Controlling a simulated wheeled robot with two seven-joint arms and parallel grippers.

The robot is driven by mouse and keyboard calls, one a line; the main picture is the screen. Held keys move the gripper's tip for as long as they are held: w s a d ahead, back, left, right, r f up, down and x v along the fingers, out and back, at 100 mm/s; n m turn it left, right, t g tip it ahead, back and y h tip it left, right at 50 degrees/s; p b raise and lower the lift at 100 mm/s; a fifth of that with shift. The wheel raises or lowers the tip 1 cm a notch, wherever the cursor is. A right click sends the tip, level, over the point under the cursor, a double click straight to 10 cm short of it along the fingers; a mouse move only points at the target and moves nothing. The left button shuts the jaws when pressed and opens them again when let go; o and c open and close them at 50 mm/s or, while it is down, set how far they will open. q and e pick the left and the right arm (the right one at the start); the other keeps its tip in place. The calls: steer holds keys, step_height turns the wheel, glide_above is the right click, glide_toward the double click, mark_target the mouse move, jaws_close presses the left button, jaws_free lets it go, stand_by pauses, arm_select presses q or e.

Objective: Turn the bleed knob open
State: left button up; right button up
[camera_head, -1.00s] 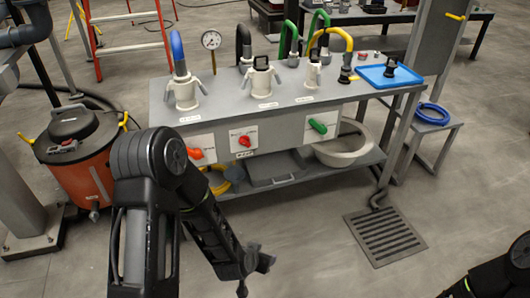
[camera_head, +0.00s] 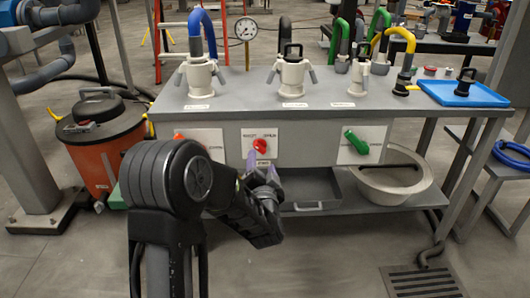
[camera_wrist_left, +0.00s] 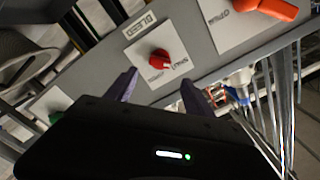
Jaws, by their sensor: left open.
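The bleed knob is the red knob (camera_head: 260,146) on the middle white plate of the bench's front panel. In the left wrist view the red knob (camera_wrist_left: 162,58) shows beyond the fingertips, with its plate turned in the picture and a BLEED label beside it. My left gripper (camera_head: 262,178) is just below and in front of this knob. Its two purple-grey fingers are apart in the left wrist view (camera_wrist_left: 160,84), with nothing between them, and I see no contact with the knob. My right gripper is out of view.
An orange handle (camera_head: 180,137) is left of the knob and a green handle (camera_head: 357,142) is right, each on its own plate. A grey tray (camera_head: 310,190) and a round basin (camera_head: 392,178) sit on the lower shelf. An orange drum (camera_head: 100,145) stands left.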

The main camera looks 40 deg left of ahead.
mark_target(262, 149)
arm_select(q)
steer(key=b+x, duration=0.2)
steer(key=x, duration=0.4)
steer(key=shift+w+a+f, duration=0.15)
steer(key=shift+w+f, duration=0.05)
steer(key=shift+w+a+r, duration=0.15)
steer(key=shift+w+a, duration=0.25)
steer(key=shift+w, duration=0.15)
jaws_close()
